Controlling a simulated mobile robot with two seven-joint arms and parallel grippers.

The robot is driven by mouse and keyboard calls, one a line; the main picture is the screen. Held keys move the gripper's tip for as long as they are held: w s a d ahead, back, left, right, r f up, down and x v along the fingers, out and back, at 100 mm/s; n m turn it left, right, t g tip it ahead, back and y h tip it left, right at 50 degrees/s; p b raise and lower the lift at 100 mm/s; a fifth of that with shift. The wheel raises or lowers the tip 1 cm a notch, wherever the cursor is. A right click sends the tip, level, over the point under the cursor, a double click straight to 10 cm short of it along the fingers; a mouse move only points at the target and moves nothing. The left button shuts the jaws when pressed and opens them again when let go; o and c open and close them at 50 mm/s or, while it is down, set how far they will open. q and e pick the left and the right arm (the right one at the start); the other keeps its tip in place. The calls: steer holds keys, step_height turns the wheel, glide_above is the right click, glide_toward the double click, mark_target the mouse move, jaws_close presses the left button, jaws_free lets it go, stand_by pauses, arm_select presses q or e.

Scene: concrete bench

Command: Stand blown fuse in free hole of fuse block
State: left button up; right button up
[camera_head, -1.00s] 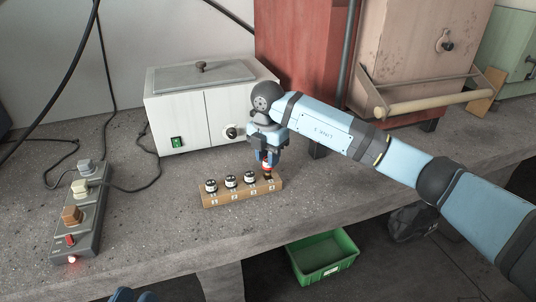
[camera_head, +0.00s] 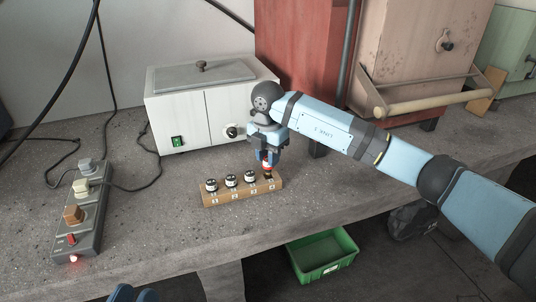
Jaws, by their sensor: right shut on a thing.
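The fuse block (camera_head: 240,194) is a long wooden bar with a row of holes, lying on the concrete bench. Several black-and-white fuses (camera_head: 231,182) stand upright in its holes from the left. The blown fuse (camera_head: 267,168), with a red band, is upright at the rightmost hole. My right gripper (camera_head: 267,160) points down and is shut on its upper part. The fuse's dark lower end meets the block's top; I cannot tell how deep it sits. My left gripper's fingers are not visible; only a small blue part of mine shows at the bottom edge.
A white box (camera_head: 185,115) with a lid, green switch and knob stands behind the block. A grey power strip (camera_head: 88,235) with plugs and a lit red lamp lies at left. A red cabinet (camera_head: 300,70) stands behind my arm. A green crate (camera_head: 322,256) is below the bench edge.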

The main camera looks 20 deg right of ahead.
arm_select(q)
steer(key=shift+f+b, duration=0.3)
steer(key=shift+b, duration=0.05)
arm_select(e)
steer(key=shift+f, duration=1.7)
stand_by(0.4)
steer(key=o, duration=1)
step_height(320, 180, up, 7)
steer(key=shift+f+p, duration=0.15)
steer(key=shift+p, duration=0.95)
arm_select(q)
steer(key=shift+a+f+g+y+p, duration=0.3)
steer(key=shift+a+f+y+p, duration=0.15)
steer(key=shift+f, duration=0.15)
steer(key=shift+a+f+g+y+p, duration=0.35)
steer(key=shift+a+f+y, duration=0.1)
steer(key=shift+f, duration=0.15)
arm_select(e)
steer(key=shift+r, duration=3.55)
